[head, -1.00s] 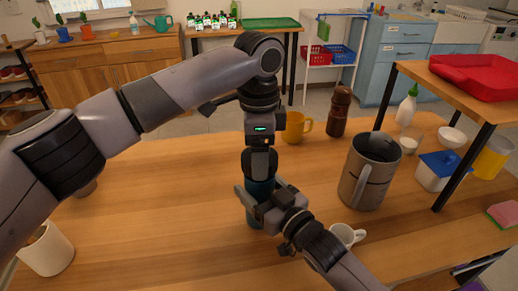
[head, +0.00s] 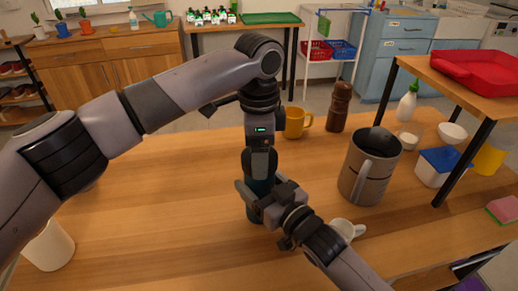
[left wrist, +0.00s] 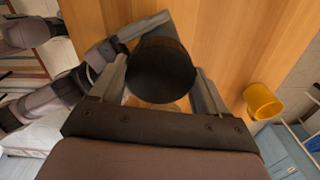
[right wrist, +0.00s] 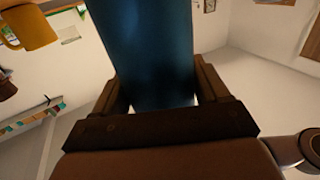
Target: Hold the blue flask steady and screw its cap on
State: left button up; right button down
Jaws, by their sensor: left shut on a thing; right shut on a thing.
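The blue flask (head: 254,213) stands upright on the wooden table near the middle of the head view, mostly hidden by my grippers. My right gripper (head: 260,194) is shut on its body from the side, and the blue body (right wrist: 152,55) fills the space between the fingers in the right wrist view. My left gripper (head: 258,172) points straight down above the flask. In the left wrist view its fingers are shut around the round black cap (left wrist: 160,72). The seam between cap and flask is hidden, so I cannot tell how tightly they meet.
A grey mug-like pitcher (head: 368,180) stands to the right. A small white cup (head: 345,230) lies close to my right arm. A yellow mug (head: 296,122) and a brown grinder (head: 339,106) stand behind. The table's (head: 170,230) left front is mostly clear.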

pick_arm(q)
jog(key=m, duration=2.6)
jog(key=shift+d, duration=0.1)
jog(key=o, duration=1)
jog(key=shift+r, duration=0.1)
jog(key=shift+r, duration=2.15)
